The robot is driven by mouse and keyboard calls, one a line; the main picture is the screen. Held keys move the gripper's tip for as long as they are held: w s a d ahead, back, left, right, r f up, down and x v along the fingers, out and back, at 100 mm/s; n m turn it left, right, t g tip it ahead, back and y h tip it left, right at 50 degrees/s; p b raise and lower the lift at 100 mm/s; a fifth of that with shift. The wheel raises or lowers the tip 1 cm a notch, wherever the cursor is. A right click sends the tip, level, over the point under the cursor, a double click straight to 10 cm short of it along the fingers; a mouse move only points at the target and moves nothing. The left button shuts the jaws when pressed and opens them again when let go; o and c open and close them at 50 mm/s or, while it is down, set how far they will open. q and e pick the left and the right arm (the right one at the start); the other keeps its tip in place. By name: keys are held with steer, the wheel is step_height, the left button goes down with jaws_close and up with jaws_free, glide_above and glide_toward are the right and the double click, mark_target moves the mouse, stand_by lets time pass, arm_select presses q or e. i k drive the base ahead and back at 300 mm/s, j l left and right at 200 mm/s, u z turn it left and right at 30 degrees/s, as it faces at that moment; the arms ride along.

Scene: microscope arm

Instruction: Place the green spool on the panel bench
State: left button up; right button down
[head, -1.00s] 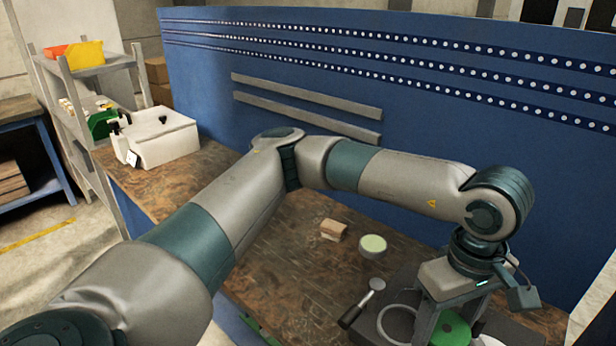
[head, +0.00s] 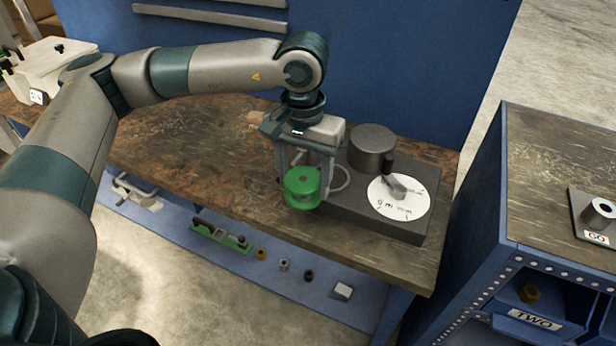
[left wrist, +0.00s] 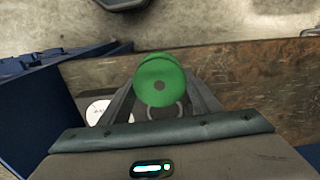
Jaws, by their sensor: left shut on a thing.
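The green spool (head: 302,190) is held upright between the fingers of my left gripper (head: 303,178), in front of the dark grey plate on the wooden bench (head: 190,150). The spool also shows in the left wrist view (left wrist: 160,82), between the two fingers. In the head view it overlaps the bench's front part; I cannot tell its exact height. A blue bench with a brown top (head: 565,150) stands at the right. No label names either one as the panel bench. My right gripper is not in view.
The grey plate (head: 400,228) carries a dark cylinder (head: 371,148) and a white marked disc (head: 398,196). A white box (head: 45,75) stands far left. Small parts lie on the blue lower shelf (head: 310,290). A block with a ring part (head: 598,212) sits on the right bench.

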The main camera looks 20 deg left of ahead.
mark_target(173, 129)
steer(key=u, duration=1)
steer(key=i+j+u, duration=0.2)
steer(key=j+u, duration=0.2)
steer(key=i+j+u, duration=0.25)
steer(key=u, duration=0.15)
steer(key=i+j+u, duration=0.25)
steer(key=u, duration=0.15)
steer(key=i+j+z, duration=0.1)
steer(key=i, duration=0.35)
steer(key=i+z, duration=0.15)
steer(key=z, duration=0.25)
steer(key=i+z, duration=0.15)
steer(key=z, duration=0.2)
steer(key=i+l+z, duration=0.1)
steer(key=z, duration=0.3)
steer(key=i+z, duration=0.5)
steer(key=z, duration=0.25)
